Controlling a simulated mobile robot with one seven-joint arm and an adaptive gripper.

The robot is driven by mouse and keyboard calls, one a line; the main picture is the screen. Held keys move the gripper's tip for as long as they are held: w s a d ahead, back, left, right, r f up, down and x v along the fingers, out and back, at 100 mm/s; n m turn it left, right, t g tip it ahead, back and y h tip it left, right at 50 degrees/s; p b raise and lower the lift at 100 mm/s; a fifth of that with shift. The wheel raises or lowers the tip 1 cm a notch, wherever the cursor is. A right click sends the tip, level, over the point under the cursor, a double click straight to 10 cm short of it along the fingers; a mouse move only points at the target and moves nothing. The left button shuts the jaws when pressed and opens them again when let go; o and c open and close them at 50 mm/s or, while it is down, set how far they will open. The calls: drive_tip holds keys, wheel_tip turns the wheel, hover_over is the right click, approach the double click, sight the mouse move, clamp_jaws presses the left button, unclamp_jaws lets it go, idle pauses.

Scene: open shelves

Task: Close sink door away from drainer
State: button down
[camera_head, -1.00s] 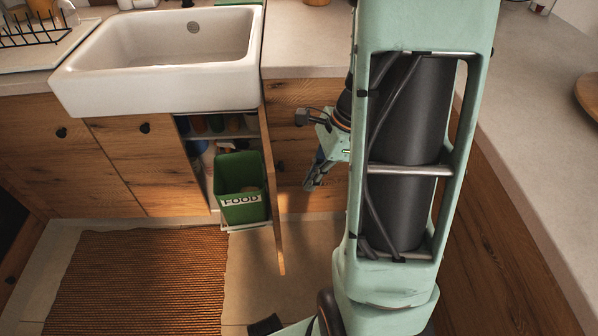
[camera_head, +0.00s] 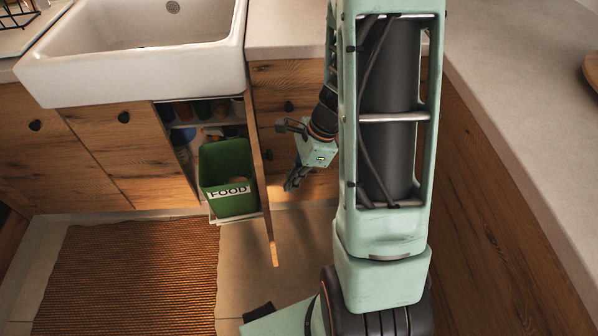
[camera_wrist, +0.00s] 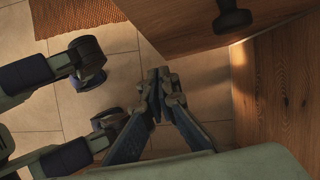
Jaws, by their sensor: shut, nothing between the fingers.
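The sink door away from the drainer (camera_head: 261,180) stands wide open, nearly edge-on in the head view, below the right end of the white sink (camera_head: 140,55). Its outer face (camera_wrist: 180,20) with a dark knob (camera_wrist: 232,16) fills the top of the wrist view. The other sink door (camera_head: 130,155) is closed. The drainer (camera_head: 18,14) shows at the top left. My gripper (camera_head: 290,186) is shut and empty, just right of the open door, on its outer side. In the wrist view the fingertips (camera_wrist: 160,74) point toward the door; they look apart from it.
A green bin labelled FOOD (camera_head: 228,178) stands in the open cabinet, just left of the door. A wooden cabinet front (camera_head: 290,130) lies behind my gripper. A woven rug (camera_head: 130,275) covers the floor at left. A counter (camera_head: 520,130) runs along the right.

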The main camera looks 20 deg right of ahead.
drive_tip(key=shift+w+a+r, duration=0.1)
drive_tip(key=shift+w+a, duration=0.1)
drive_tip(key=shift+a, duration=0.8)
drive_tip(key=shift+w+a, duration=0.2)
drive_tip(key=shift+a, duration=0.75)
drive_tip(key=shift+a, duration=0.15)
